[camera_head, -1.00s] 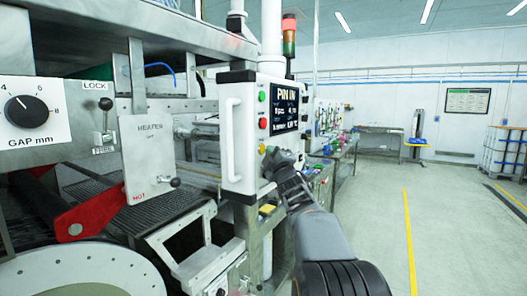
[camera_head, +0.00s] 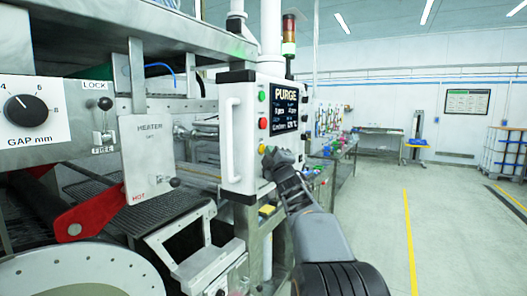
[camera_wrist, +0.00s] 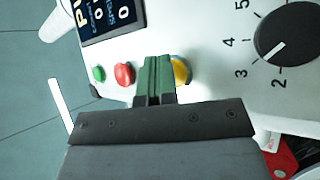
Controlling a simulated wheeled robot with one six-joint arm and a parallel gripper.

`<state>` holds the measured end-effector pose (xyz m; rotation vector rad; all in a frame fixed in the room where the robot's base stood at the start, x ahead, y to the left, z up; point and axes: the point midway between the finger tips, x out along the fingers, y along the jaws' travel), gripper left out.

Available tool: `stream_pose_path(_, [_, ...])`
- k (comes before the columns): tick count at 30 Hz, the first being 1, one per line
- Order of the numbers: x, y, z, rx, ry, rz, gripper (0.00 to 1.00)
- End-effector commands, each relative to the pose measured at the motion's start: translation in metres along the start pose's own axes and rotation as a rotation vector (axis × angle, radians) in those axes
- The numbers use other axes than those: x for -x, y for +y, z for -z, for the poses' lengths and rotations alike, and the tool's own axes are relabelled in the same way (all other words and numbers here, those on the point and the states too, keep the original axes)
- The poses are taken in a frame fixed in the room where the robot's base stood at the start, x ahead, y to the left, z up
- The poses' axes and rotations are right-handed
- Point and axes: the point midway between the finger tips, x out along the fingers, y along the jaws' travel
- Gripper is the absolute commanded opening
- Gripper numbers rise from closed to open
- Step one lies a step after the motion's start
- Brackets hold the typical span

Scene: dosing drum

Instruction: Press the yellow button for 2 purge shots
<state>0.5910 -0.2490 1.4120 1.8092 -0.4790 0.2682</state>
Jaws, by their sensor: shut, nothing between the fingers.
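The yellow button (camera_wrist: 182,72) is on the white control panel (camera_head: 236,150), in a row with a green button (camera_wrist: 99,73) and a red button (camera_wrist: 124,74). In the wrist view it is partly hidden by my fingers. My gripper (camera_wrist: 155,65) is shut and empty, its green fingertips over the panel between the red and yellow buttons, overlapping the yellow one's edge. I cannot tell whether they touch it. In the head view my gripper (camera_head: 272,158) is at the panel's lower right. The panel's display (camera_head: 285,107) reads PURGE; its smaller text is not clear.
A black dial (camera_wrist: 285,38) with numbers is right of the yellow button in the wrist view. Machine frames and a heater plate (camera_head: 149,158) are at left. Open floor is at right.

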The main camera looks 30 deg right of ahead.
Motion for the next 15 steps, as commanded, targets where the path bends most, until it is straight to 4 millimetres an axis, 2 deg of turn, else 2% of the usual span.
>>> stream_pose_path(7, [0.0086,0.0052,-0.0058,0.002,0.0,-0.001,0.0])
stream_pose_path(15, [0.0095,0.0064,-0.0064,0.001,0.0,0.0,0.0])
